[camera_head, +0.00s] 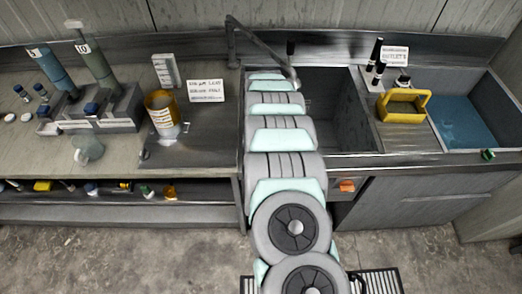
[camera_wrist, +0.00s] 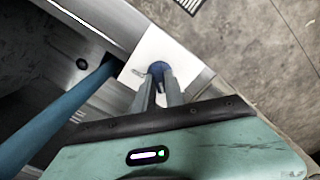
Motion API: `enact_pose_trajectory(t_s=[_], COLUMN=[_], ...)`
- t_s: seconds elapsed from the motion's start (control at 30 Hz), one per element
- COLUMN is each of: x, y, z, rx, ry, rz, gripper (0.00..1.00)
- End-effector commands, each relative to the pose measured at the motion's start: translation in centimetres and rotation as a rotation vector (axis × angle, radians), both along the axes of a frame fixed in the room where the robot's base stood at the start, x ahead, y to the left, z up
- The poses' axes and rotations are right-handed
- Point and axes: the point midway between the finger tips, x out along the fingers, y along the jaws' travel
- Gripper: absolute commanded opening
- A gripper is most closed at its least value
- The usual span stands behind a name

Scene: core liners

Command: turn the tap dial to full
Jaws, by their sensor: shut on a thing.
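In the wrist view, the blue tap dial (camera_wrist: 157,67) sits on a white plate (camera_wrist: 146,47) at the edge of the metal sink unit. My gripper (camera_wrist: 160,84) is shut on the dial, with one grey finger on each side. The fingers cover the near part of the dial and plate, so I cannot read any markings. In the head view, my arm hides the dial and my gripper.
A blue bar (camera_wrist: 58,112) runs close to the left of my gripper. In the head view, a bent tap pipe (camera_head: 262,48) stands behind the sink (camera_head: 337,112). A yellow caddy (camera_head: 402,106) stands right of it, and an orange knob (camera_head: 347,185) is on the front.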

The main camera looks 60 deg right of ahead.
Motion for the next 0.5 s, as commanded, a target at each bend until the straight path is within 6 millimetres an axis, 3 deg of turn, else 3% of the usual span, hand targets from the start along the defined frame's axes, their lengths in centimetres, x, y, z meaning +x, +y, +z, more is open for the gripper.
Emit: enact_pose_trajectory(t_s=[0.5], x=[0.03], y=[0.0], z=[-0.1], rx=[-0.001], ry=[-0.001], rz=[0.035], gripper=[0.0])
